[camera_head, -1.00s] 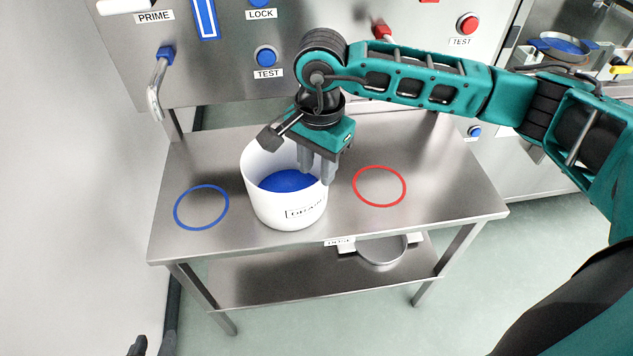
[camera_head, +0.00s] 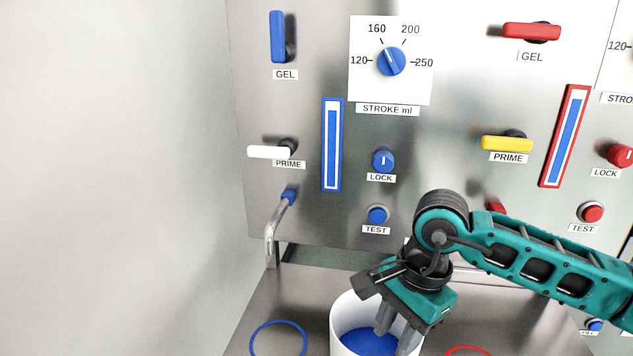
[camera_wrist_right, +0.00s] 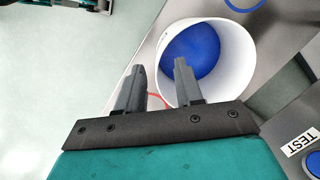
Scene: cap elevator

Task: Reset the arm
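My right gripper (camera_head: 394,340) hangs down at the right side of a white bucket (camera_head: 343,318) with blue contents (camera_head: 366,342). The bucket's lower part is cut off in the head view. My left gripper is not in view.
The bucket stands on a steel table (camera_head: 300,300) between a blue ring (camera_head: 278,326) and a red ring (camera_head: 468,349). Behind is a panel with a blue LOCK knob (camera_head: 383,161), TEST button (camera_head: 377,214), white PRIME lever (camera_head: 268,152) and bent spout (camera_head: 271,246). A plain wall is left.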

